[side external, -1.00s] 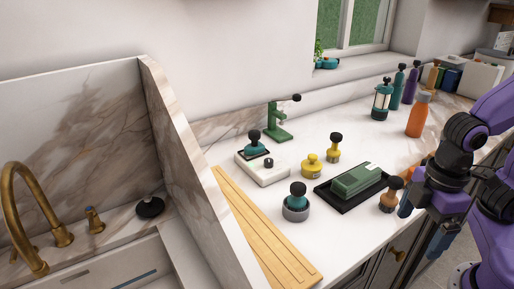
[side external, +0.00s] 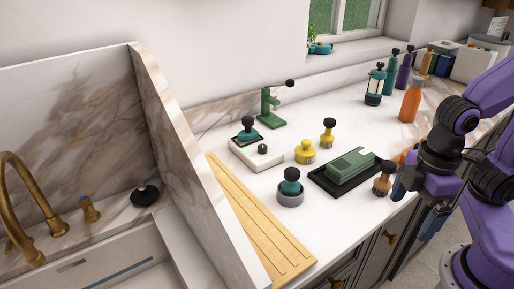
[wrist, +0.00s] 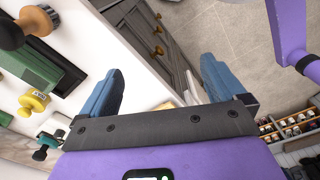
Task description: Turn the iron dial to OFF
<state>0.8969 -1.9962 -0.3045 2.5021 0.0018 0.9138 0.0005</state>
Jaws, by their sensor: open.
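The iron station is a low white base (side external: 257,157) on the counter in the side view. A small teal iron (side external: 246,134) with a black knob rests on its back part. A small dark dial (side external: 263,149) sits on the base's front right; its markings are too small to read. My gripper (side external: 415,207) is at the right, by the counter's front edge, well away from the station. In the wrist view my gripper (wrist: 162,66) has its two blue fingers wide apart with nothing between them. I cannot make out the dial there.
A wooden-handled brush (side external: 383,178) stands closest to my gripper. A green box on a black tray (side external: 318,178), a grey cup with a teal-and-black tool (side external: 290,196) and yellow pots (side external: 305,153) lie between it and the station. A green press (side external: 270,112) stands behind the station.

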